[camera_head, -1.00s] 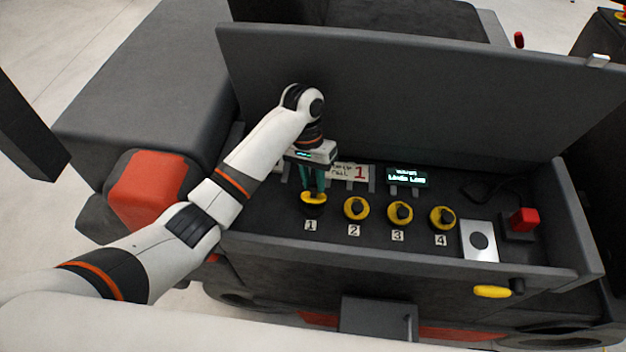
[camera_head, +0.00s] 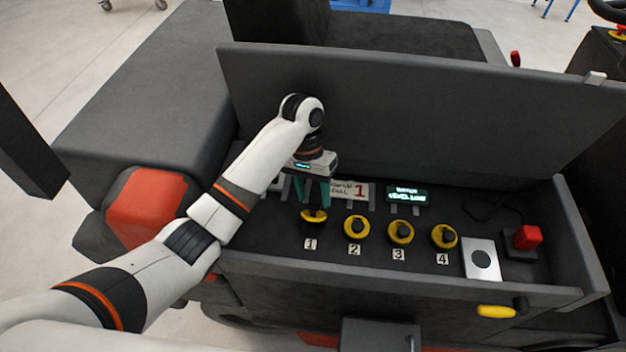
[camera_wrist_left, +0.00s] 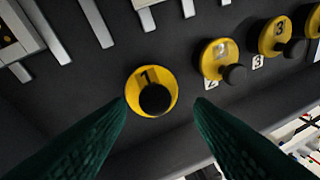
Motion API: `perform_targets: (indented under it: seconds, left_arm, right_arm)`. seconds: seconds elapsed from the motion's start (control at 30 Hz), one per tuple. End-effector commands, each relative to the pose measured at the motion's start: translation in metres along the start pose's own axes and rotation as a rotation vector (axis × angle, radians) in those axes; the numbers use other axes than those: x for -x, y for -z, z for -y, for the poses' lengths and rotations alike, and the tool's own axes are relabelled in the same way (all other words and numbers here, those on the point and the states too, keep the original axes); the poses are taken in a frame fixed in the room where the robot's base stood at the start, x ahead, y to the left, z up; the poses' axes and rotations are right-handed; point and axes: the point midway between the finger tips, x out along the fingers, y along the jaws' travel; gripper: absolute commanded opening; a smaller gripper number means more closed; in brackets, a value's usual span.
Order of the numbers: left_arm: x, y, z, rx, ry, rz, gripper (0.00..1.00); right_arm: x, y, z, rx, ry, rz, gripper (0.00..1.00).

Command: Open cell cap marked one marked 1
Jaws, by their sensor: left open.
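The cap marked 1 (camera_head: 314,217) is yellow with a black knob, leftmost in a row on the dark tray behind the number label 1. In the left wrist view the cap (camera_wrist_left: 136,88) shows a "1" on its yellow face, with the round black knob at its lower part. I cannot tell whether it is open. My left gripper (camera_head: 312,202) points down just above it, with green fingers spread. In the left wrist view the open fingers (camera_wrist_left: 160,102) stand on either side of the knob, with nothing between them gripped. My right gripper is out of view.
Caps marked 2 (camera_head: 355,227), 3 (camera_head: 400,232) and 4 (camera_head: 443,237) stand to the right. Behind are a sign with a red 1 (camera_head: 350,191) and a small display (camera_head: 406,195). A red button (camera_head: 526,237) is at the far right. A raised grey lid (camera_head: 430,120) stands behind.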

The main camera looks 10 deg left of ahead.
Motion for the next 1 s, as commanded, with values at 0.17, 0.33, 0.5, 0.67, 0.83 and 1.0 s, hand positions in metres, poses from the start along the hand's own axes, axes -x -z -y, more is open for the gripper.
perform_targets:
  seconds: [0.17,0.33,0.5,0.67,0.83,1.0]
  left_arm:
    - [0.036,0.006,0.006,-0.001,-0.007,0.006,0.48]
    - [0.058,0.01,0.012,0.0,-0.005,0.004,0.48]
    - [0.073,0.013,0.016,0.0,-0.002,0.003,0.48]
    - [0.076,0.015,0.018,0.001,0.0,0.0,0.48]
    - [0.076,0.015,0.018,0.001,0.0,0.0,0.47]
    - [0.075,0.015,0.018,0.0,0.0,0.001,0.47]
  right_arm:
    - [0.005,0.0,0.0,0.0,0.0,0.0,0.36]
    - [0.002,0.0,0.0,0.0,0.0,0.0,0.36]
    - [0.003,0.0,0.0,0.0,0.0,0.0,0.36]
    - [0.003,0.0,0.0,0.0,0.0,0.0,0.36]
    - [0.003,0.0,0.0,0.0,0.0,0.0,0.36]
    - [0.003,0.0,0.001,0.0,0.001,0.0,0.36]
